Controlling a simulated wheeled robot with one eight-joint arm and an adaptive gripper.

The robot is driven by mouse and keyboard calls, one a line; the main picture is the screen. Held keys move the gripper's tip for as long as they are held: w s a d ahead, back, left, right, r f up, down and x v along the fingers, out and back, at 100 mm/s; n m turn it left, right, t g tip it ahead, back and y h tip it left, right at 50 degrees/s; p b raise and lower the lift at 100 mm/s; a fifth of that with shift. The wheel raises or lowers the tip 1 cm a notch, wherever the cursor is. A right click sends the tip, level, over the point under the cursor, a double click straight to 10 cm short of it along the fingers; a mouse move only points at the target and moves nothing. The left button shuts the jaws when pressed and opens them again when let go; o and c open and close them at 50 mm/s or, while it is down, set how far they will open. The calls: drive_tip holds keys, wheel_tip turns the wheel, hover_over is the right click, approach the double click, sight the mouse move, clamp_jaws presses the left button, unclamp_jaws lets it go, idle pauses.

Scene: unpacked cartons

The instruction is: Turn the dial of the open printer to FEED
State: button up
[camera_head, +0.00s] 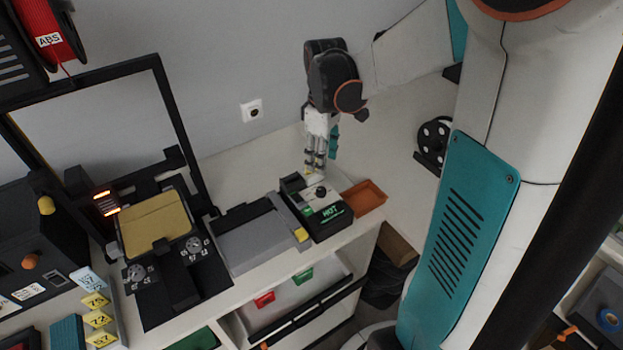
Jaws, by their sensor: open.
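The open-frame printer (172,110) stands at the left, with a tan bed plate (152,222) on its dark base. A round dial (135,273) sits at the front left of the bed. A second round dial (193,249) sits at its right. Both have small marks around them that are too small to read, and I cannot make out which mark is FEED. My gripper (315,168) is open and points down above the back of a black box marked HOT (331,218), well to the right of both dials. I see nothing held in it.
The HOT box has a small black knob (320,192). A grey flat block (255,244) lies between it and the printer. An orange tray (364,197) is at its right. A red spool (46,32) hangs at top left. Number tags (97,318) stand front left.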

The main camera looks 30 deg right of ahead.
sight(321, 190)
wheel_tip(321, 190, down, 11)
drive_tip(key=b, duration=0.2)
drive_tip(key=shift+b, duration=0.4)
clamp_jaws()
